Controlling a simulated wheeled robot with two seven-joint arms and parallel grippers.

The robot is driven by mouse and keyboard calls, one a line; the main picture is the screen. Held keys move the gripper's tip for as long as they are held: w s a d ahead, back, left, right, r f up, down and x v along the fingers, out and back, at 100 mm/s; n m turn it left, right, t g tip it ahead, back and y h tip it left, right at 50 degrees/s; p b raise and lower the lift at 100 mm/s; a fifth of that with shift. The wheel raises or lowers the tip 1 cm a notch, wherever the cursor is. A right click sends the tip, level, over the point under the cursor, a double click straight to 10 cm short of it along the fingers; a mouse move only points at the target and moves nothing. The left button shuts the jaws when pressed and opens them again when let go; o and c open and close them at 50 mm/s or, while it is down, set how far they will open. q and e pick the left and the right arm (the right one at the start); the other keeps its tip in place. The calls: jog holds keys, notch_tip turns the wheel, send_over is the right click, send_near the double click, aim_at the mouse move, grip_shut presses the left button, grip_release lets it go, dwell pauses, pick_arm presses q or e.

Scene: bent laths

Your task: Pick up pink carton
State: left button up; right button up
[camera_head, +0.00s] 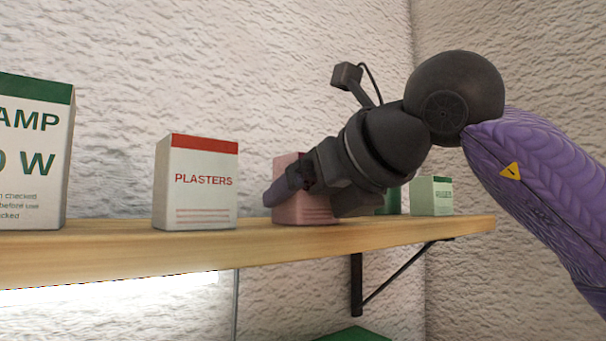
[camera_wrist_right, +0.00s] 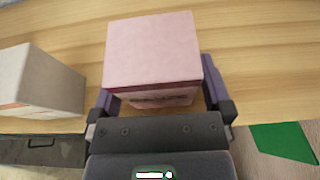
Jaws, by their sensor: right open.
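The pink carton (camera_head: 305,209) stands upright on the wooden shelf (camera_head: 120,255), partly hidden behind my right gripper in the head view. In the right wrist view the pink carton (camera_wrist_right: 153,52) lies straight ahead, its top and front showing. My right gripper (camera_head: 300,198) is open, with one finger on each side of the carton's near part. In the right wrist view the right gripper's fingers (camera_wrist_right: 160,95) flank the carton; I cannot tell if they touch it. My left gripper is not in view.
A white plasters box (camera_head: 197,185) with a red top stands left of the carton; it shows in the wrist view (camera_wrist_right: 38,82). A large lamp box (camera_head: 35,150) stands further left. A small pale green box (camera_head: 432,196) stands to the right. A textured wall is behind.

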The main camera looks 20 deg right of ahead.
jog(key=shift+w+a+f, duration=0.1)
jog(key=shift+w+a, duration=0.05)
jog(key=shift+w, duration=0.2)
jog(key=shift+s, duration=0.15)
jog(key=c, duration=1)
